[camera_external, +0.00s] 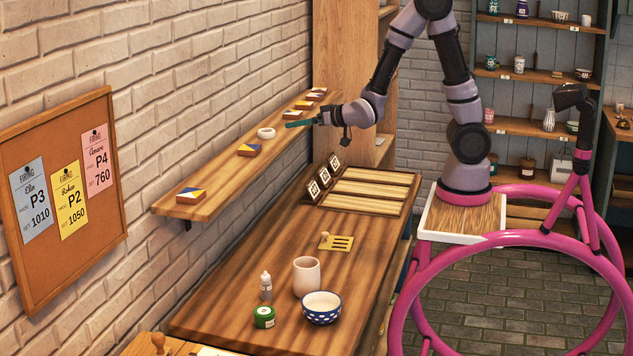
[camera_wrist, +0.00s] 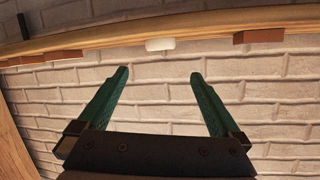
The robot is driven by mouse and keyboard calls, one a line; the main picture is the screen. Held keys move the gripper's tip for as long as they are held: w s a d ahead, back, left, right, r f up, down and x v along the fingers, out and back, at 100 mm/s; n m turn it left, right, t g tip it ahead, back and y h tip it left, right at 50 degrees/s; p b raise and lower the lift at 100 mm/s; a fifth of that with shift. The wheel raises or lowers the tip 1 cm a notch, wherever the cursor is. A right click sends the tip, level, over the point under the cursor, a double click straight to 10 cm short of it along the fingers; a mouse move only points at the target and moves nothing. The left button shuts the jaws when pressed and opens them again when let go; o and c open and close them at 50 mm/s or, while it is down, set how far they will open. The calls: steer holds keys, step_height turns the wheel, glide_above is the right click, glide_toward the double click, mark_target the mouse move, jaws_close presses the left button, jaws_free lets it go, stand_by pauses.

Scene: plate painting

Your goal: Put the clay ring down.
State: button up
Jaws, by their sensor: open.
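The clay ring (camera_external: 266,133) is small and white and rests on the wooden wall shelf (camera_external: 222,187), between painted tiles. In the wrist view the ring (camera_wrist: 160,44) shows from the side on the shelf, beyond the fingertips and apart from them. My gripper (camera_external: 288,124) has green fingers and is at the shelf, just right of the ring in the external view. In the wrist view my gripper (camera_wrist: 158,74) is open, with its two fingers spread wide and nothing between them.
Painted tiles (camera_external: 249,150) lie along the shelf on both sides of the ring. The workbench (camera_external: 235,290) below holds a cup (camera_external: 307,277), a blue dotted bowl (camera_external: 321,308), a bottle (camera_external: 266,285) and a green jar (camera_external: 264,317). The brick wall is close behind the shelf.

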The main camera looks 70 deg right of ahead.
mark_target(274, 133)
steer(key=shift+n+t+h, duration=0.4)
steer(key=shift+n+t, duration=0.4)
steer(key=shift+w+d+f, duration=0.25)
steer(key=shift+w+f, duration=0.55)
steer(key=shift+w, duration=1.05)
steer(key=shift+w+d+f, duration=0.25)
steer(key=shift+w+f, duration=0.5)
steer(key=shift+w, duration=1.05)
steer(key=shift+w+d+f, duration=0.25)
steer(key=shift+w+f, duration=0.55)
steer(key=shift+w, duration=1.05)
